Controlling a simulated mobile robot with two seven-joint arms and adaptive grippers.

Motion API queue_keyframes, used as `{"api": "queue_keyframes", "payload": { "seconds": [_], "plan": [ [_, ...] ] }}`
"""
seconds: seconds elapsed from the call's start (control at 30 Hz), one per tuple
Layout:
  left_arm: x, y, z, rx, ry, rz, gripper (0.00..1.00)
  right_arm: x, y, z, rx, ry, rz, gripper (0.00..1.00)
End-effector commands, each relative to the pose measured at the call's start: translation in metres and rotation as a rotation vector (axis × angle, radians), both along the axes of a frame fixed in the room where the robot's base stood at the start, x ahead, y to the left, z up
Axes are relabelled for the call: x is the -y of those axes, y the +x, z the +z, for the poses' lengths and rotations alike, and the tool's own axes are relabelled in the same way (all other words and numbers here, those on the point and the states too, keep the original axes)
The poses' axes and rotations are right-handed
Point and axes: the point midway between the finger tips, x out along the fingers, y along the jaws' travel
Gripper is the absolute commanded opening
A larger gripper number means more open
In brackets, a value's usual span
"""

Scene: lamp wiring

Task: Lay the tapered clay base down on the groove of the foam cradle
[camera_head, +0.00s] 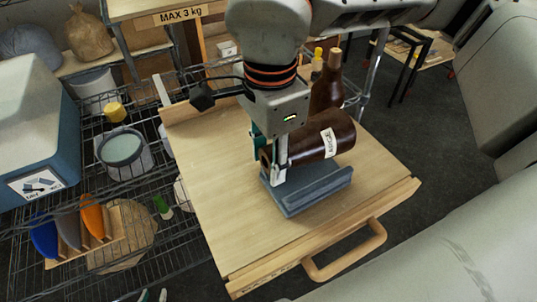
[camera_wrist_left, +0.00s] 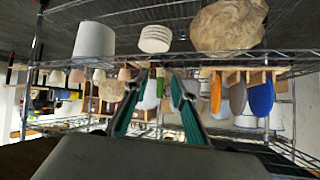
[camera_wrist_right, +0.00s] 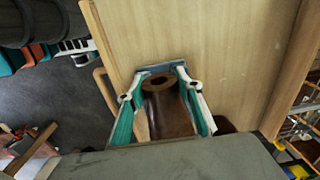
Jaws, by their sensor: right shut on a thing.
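The tapered clay base (camera_head: 322,143) is glossy dark brown with a white label and lies on its side, tilted slightly. My right gripper (camera_head: 270,160) is shut on its left end; the right wrist view shows the base's open round mouth (camera_wrist_right: 160,84) between the fingers. The grey-blue foam cradle (camera_head: 310,195) sits on the wooden board below the base, and part of it shows in the right wrist view (camera_wrist_right: 152,69). The base covers part of the groove; I cannot tell whether they touch. My left gripper (camera_wrist_left: 158,105) is open and empty; its tips show low in the head view (camera_head: 152,295).
A brown bottle (camera_head: 328,88) stands upright behind the base. The wooden board (camera_head: 222,205) is clear left of the cradle and has a front handle (camera_head: 345,252). A wire rack (camera_head: 125,195) with lamp parts stands at left. A large pale surface fills the lower right.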

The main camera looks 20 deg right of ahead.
Motion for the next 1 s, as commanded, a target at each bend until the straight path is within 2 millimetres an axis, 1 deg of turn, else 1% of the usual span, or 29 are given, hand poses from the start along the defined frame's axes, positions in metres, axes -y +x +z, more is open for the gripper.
{"api": "queue_keyframes", "payload": {
  "seconds": [0.1, 0.3, 0.8, 1.0],
  "plan": [
    [0.0, -0.002, -0.008, -0.006, 0.0, 0.0, 0.26, 0.0, 0.0, -0.006, 0.001, 0.0, 0.0, 0.0],
    [-0.001, -0.004, -0.016, -0.011, 0.005, -0.002, 0.26, 0.0, 0.0, -0.015, 0.001, -0.001, 0.0, 0.0],
    [-0.004, -0.002, -0.029, -0.009, 0.021, -0.003, 0.26, 0.0, 0.0, -0.039, 0.0, -0.002, 0.0, 0.0],
    [-0.005, 0.001, -0.028, 0.0, 0.025, -0.004, 0.26, 0.0, 0.0, -0.044, 0.001, -0.002, -0.001, 0.0]
  ]
}}
